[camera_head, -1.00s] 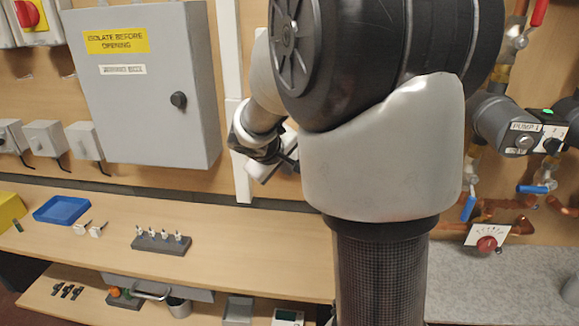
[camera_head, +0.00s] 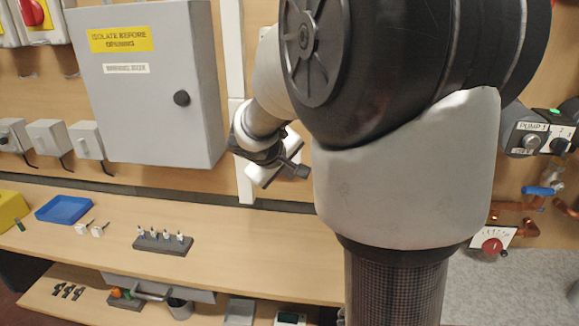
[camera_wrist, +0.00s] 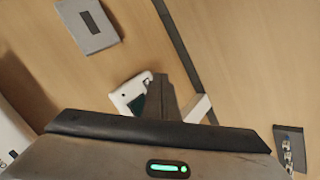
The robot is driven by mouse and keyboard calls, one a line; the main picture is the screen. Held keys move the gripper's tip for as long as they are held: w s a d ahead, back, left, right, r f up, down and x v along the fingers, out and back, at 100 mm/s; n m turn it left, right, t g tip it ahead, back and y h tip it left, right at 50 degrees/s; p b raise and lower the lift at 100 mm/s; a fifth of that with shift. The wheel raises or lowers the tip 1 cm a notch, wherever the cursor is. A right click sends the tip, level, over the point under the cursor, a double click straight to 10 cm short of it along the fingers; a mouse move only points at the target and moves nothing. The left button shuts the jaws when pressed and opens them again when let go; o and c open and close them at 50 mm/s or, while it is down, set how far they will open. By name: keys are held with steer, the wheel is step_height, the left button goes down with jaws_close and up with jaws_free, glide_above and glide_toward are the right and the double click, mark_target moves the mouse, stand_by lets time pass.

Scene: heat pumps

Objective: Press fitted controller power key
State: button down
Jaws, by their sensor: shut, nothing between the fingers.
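The fitted controller (camera_wrist: 128,97) is a white box with a dark green screen, on the wood wall. In the wrist view it lies just left of my gripper's fingers (camera_wrist: 161,82), which cover part of it. In the head view a tilted white piece (camera_head: 260,175), apparently the controller, shows partly behind my dark gripper (camera_head: 302,172). The gripper is shut and empty, its tip near the controller's edge. I cannot tell whether it touches. The power key is not distinguishable.
A grey cabinet (camera_head: 148,95) and white conduit (camera_head: 246,190) are left of my gripper. A pegged block (camera_head: 163,244) and blue tray (camera_head: 63,210) sit on the bench (camera_head: 250,245). A grey panel (camera_wrist: 88,27) shows in the wrist view. My arm hides much of the wall.

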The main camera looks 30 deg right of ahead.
steer(key=s+a, duration=0.1)
steer(key=s+b, duration=0.1)
steer(key=s+a, duration=0.1)
steer(key=s, duration=0.1)
steer(key=shift+a+b, duration=0.35)
steer(key=s+a+r+m+y+p, duration=0.1)
steer(key=s+a+r+y+p, duration=0.1)
steer(key=s, duration=0.5)
steer(key=s+a+r+m+y+p, duration=0.1)
steer(key=s+a+r+y+p, duration=0.1)
steer(key=s+a+r+p, duration=0.3)
steer(key=s+a+r+m+y+p, duration=0.1)
steer(key=s+a+r+p, duration=0.3)
steer(key=s, duration=0.5)
step_height(320, 180, up, 2)
steer(key=shift+s+a+r+g+y, duration=0.2)
steer(key=shift+a+g+y, duration=0.1)
steer(key=shift+a+y, duration=0.55)
